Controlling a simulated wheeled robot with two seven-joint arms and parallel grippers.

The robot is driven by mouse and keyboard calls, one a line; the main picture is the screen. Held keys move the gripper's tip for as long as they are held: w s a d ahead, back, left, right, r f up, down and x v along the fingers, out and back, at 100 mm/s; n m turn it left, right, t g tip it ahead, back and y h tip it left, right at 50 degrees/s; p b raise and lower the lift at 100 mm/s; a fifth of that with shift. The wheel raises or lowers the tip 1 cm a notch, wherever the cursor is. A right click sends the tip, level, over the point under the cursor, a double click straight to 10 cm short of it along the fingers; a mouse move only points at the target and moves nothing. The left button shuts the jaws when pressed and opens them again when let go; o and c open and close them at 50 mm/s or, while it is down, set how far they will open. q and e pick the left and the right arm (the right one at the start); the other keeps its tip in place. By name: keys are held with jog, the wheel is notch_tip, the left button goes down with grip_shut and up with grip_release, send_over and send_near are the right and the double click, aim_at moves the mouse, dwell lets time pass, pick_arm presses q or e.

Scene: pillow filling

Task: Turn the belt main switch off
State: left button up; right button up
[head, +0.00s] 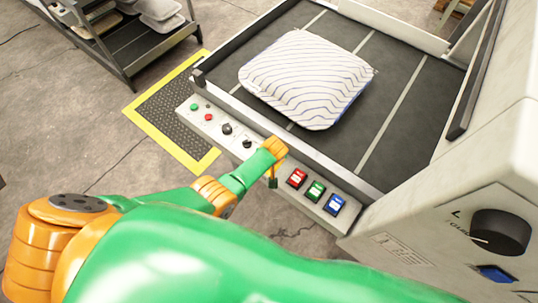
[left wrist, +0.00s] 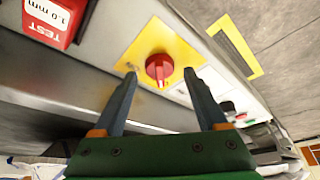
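The belt main switch is a red rotary knob (left wrist: 159,67) on a yellow plate (left wrist: 150,38), seen in the left wrist view. Its grip bar runs roughly up and down in that picture; I cannot read its position marks. My left gripper (left wrist: 160,77) is open, with one finger on each side of the knob and a gap visible to both. In the head view my left gripper (head: 272,182) points down at the front control panel (head: 218,122) and hides the knob. My right gripper is not in view.
Red (head: 297,178), green (head: 315,191) and blue (head: 334,204) blocks sit on the panel beside my gripper. Small buttons and black knobs (head: 227,129) lie on the other side. A striped pillow (head: 305,80) rests on the dark belt (head: 405,125). A machine housing (head: 440,220) stands at right.

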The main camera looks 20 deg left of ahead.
pick_arm(q)
jog(key=p+v, duration=0.4)
jog(key=v, duration=0.3)
dwell(0.3)
